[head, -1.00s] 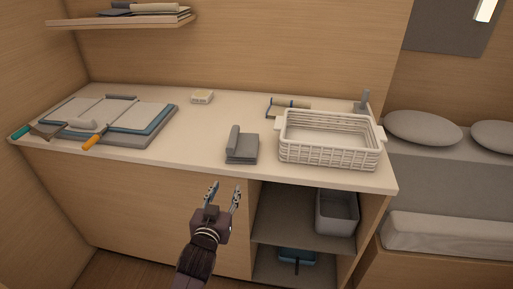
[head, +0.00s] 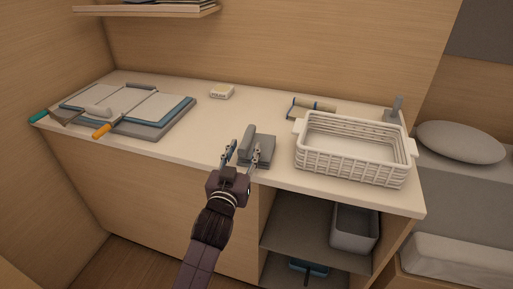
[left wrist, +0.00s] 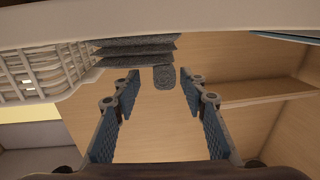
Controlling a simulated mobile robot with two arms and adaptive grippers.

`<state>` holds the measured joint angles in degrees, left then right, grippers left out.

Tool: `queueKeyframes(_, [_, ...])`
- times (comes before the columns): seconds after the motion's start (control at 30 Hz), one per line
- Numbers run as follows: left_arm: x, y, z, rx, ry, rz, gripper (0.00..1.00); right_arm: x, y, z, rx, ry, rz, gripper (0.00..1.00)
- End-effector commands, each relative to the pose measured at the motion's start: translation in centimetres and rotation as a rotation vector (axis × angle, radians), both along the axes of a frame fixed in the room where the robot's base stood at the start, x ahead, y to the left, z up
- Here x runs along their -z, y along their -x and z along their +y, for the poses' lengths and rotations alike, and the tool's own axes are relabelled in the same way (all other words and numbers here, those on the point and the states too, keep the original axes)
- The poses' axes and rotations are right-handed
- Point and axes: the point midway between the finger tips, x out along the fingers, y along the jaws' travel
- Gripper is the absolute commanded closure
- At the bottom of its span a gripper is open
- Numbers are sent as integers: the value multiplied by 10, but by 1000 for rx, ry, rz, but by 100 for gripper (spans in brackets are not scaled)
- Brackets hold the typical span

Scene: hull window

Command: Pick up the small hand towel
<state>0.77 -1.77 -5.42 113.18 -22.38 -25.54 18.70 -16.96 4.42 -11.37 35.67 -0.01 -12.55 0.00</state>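The grey folded towel (head: 262,150) lies on the counter (head: 190,145) near its front edge, left of the basket. It has a flat layered stack and a raised rolled part (head: 247,138) along its left side. My left gripper (head: 242,157) is open at the towel's front, its fingers pointing at the rolled part. In the left wrist view the end of the rolled part (left wrist: 164,78) shows between the two open fingers, with the layered stack (left wrist: 135,52) beside it. I cannot tell whether the fingers touch the towel. My right gripper is not in view.
A white wicker basket (head: 350,169) stands just right of the towel. A roller (head: 311,104) lies behind it, and a small pale block (head: 222,91) sits at the back. Flat panels and orange- and teal-handled tools fill the left end. A grey bin (head: 355,228) sits on the shelf below.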

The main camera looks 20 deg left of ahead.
Motion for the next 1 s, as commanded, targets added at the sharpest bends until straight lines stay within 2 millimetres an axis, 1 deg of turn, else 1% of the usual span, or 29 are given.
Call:
queueKeyframes(0.03, [1,-5,1,0,-1,-2,61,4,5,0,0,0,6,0])
queueKeyframes(0.17, [2,-16,2,0,-2,-2,61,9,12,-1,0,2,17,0])
queueKeyframes(0.33, [4,-38,7,0,-3,-4,61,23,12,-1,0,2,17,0])
queueKeyframes(0.5, [3,-56,7,1,-1,-1,61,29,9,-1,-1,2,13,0])
queueKeyframes(0.6, [3,-59,8,0,-1,1,61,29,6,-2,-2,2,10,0])
queueKeyframes(0.8, [2,-59,8,0,-1,0,61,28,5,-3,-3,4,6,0])
queueKeyframes(0.87, [2,-59,8,0,0,0,66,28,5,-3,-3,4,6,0])
queueKeyframes(1.0, [2,-59,8,0,0,0,82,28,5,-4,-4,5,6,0])
